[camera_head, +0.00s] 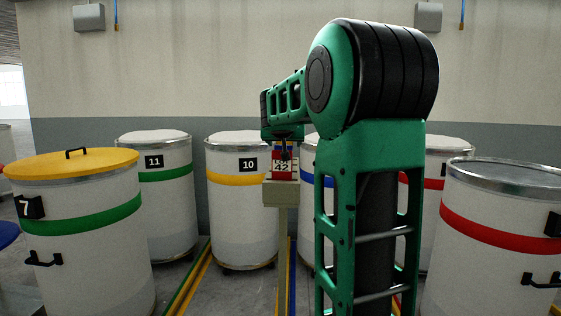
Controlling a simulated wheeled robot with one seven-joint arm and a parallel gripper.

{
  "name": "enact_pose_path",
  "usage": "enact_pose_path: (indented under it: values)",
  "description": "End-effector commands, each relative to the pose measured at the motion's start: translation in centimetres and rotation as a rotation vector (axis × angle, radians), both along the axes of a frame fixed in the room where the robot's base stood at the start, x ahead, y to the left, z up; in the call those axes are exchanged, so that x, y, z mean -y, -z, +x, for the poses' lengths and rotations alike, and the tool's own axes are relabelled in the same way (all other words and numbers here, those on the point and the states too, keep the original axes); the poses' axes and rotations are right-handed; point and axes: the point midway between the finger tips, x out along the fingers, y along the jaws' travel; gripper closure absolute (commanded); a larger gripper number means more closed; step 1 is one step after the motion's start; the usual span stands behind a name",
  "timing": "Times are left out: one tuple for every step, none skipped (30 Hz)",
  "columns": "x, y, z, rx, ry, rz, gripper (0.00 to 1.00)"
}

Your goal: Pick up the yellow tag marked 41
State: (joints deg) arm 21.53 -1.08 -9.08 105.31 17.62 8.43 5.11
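No yellow tag marked 41 shows in the head view. A red and white tag (284,168) that reads 42 stands on top of a small beige box (281,194) on a slim post. My gripper (285,153) hangs from the end of my green arm, pointing down right at the upper part of this tag. Its dark fingers overlap the tag in the picture. They are too small to tell whether they are open or shut, or whether they touch the tag. My arm hides part of the scene right of the post.
Large white drums stand around: drum 7 (85,235) with a yellow lid, drum 11 (165,215), drum 10 (240,215), and a red-banded drum (490,260) at right. Coloured floor lines (195,275) run between them. A grey wall (200,60) closes the back.

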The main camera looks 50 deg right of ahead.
Motion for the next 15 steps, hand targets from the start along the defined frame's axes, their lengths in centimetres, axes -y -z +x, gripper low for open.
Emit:
enact_pose_path:
  values:
    - [-0.02, 0.01, 0.01, 0.000, 0.000, 0.000, 0.31]
    - [-0.02, 0.01, 0.01, 0.000, 0.000, 0.000, 0.36]
    - [-0.03, 0.00, 0.00, 0.000, 0.000, 0.000, 0.46]
    - [-0.04, 0.01, 0.01, 0.000, 0.000, 0.000, 0.53]
    - [-0.04, 0.01, 0.01, 0.000, 0.000, 0.000, 0.60]
    - [-0.05, 0.01, 0.01, 0.000, 0.000, 0.000, 0.70]
    - [-0.05, 0.01, 0.01, 0.000, 0.000, 0.000, 0.77]
    - [-0.05, 0.01, 0.01, 0.000, 0.000, 0.000, 0.84]
    - [-0.06, 0.00, 0.02, 0.000, -0.001, 0.000, 0.87]
    - [-0.06, -0.01, 0.01, 0.000, 0.000, 0.000, 0.87]
    - [-0.06, -0.01, 0.01, 0.000, -0.001, 0.000, 0.87]
    - [-0.07, -0.01, 0.02, 0.000, -0.001, 0.000, 0.87]
    - [-0.07, -0.01, 0.02, 0.000, -0.001, 0.000, 0.87]
    - [-0.07, -0.01, 0.02, 0.000, -0.001, 0.000, 0.87]
    - [-0.08, -0.08, 0.03, 0.000, -0.001, 0.000, 0.87]
